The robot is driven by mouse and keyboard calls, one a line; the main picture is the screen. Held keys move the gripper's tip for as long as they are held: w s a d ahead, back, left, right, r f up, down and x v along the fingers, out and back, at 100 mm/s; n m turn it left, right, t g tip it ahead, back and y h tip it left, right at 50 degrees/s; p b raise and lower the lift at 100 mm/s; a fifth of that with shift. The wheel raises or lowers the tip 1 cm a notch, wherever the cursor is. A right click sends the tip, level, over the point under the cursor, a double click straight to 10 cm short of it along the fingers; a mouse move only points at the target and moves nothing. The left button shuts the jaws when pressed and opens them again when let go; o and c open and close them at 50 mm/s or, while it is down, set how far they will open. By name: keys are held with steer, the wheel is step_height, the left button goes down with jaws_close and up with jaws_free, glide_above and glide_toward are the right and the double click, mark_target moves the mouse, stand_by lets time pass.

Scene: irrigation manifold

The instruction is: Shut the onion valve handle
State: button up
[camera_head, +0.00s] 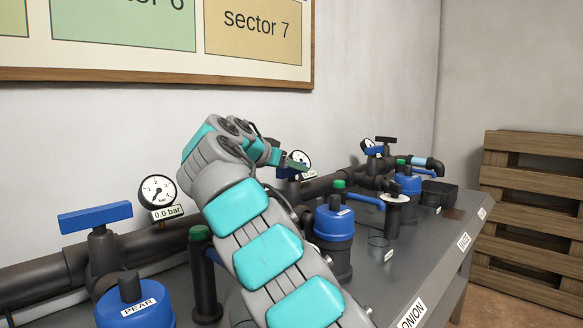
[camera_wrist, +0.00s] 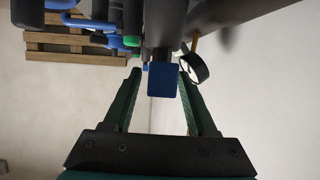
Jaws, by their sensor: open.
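The onion valve handle shows in the wrist view as a blue block (camera_wrist: 164,80) between the two dark green fingers of my gripper (camera_wrist: 159,70). The fingers are open, with a visible gap on each side of the handle. In the head view my gripper (camera_head: 284,158) is beside a pressure gauge (camera_head: 301,160) above the middle of the pipe, and my wrist and arm hide most of the handle there. The ONION label (camera_head: 412,312) is on the bench's front edge. The same gauge seems to show beside the right finger in the wrist view (camera_wrist: 196,67).
To the left are a blue valve handle (camera_head: 95,217), a gauge (camera_head: 158,190) reading 0.0 bar and a blue PEAR canister (camera_head: 135,307). A blue canister (camera_head: 334,225) stands right of my arm. Further valves (camera_head: 376,150) and a black bin (camera_head: 440,194) lie beyond. Wooden pallets (camera_head: 530,215) stand right.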

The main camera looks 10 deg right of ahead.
steer(key=v, duration=0.7)
steer(key=shift+s+a, duration=0.2)
steer(key=shift+a, duration=0.05)
steer(key=shift+r, duration=0.1)
